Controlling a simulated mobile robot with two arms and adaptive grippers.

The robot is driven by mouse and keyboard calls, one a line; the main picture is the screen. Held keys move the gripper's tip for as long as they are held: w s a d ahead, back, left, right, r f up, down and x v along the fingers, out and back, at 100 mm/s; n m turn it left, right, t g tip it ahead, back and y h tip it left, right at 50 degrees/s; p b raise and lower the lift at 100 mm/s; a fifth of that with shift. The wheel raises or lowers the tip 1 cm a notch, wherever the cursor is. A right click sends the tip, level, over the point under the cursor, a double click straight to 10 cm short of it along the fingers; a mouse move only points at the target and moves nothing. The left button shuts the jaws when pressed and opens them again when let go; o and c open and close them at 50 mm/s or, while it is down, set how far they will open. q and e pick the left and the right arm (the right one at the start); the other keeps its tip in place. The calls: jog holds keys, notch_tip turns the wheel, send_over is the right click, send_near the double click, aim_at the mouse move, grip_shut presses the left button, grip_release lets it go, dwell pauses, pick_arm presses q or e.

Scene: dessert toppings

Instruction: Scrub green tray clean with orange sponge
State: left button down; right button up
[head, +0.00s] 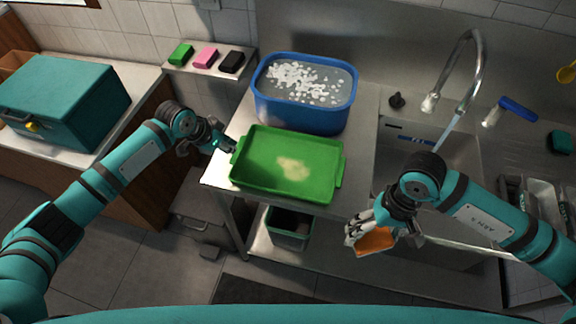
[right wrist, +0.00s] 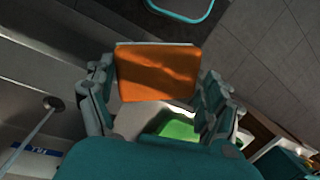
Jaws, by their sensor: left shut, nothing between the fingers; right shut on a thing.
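The green tray (head: 258,180) lies on the steel counter in the head view, with a pale yellowish stain (head: 292,167) near its middle. A green patch of it shows in the right wrist view (right wrist: 180,129). My right gripper (head: 368,238) is shut on the orange sponge (head: 375,241), in front of and to the right of the tray, apart from it. The sponge fills the space between the fingers in the right wrist view (right wrist: 158,72). My left gripper (head: 228,146) is shut and empty at the tray's left edge; whether it touches the tray I cannot tell.
A blue tub (head: 305,112) with foamy water stands behind the tray. The sink (head: 450,160) with its running tap (head: 474,60) is to the right. Green, pink and black sponges sit on a small shelf (head: 212,58). A teal box (head: 65,100) stands on the left counter.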

aim_at(237, 157)
pick_arm(q)
jog(key=shift+f+b, duration=1)
jog(key=shift+f, duration=0.45)
pick_arm(e)
jog(key=shift+f, duration=1.4)
pick_arm(q)
jog(key=shift+r, duration=0.1)
jog(key=shift+f, duration=0.5)
pick_arm(e)
jog(key=shift+f, duration=0.15)
pick_arm(q)
jog(key=shift+r, duration=0.1)
notch_tip(237, 157, up, 6)
jog(key=p, duration=0.5)
pick_arm(e)
notch_tip(237, 157, up, 6)
jog(key=shift+f, duration=0.1)
jog(key=shift+f, duration=0.1)
